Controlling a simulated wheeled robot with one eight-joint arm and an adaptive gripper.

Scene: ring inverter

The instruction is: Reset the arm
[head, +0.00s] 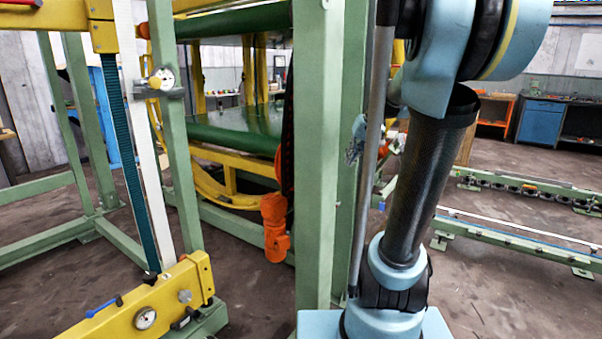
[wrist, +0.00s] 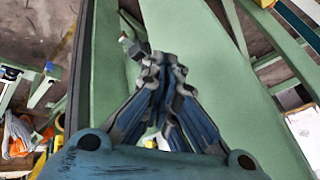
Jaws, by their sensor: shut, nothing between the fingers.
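My gripper (wrist: 163,72) fills the middle of the wrist view, with its blue and grey fingers drawn together and nothing between them. Broad green beams of the frame lie behind the fingertips; I cannot tell whether they touch. In the head view my arm (head: 420,180) stands on the right, with a black tube section between light blue joints. A small part of what may be my gripper shows behind the arm, mostly hidden.
A green post (head: 316,150) stands close to the left of my arm. A yellow beam with gauges (head: 146,318) is at the lower left. An orange motor (head: 275,225) hangs behind the post. Low green rails (head: 515,240) lie on the right, with open floor around them.

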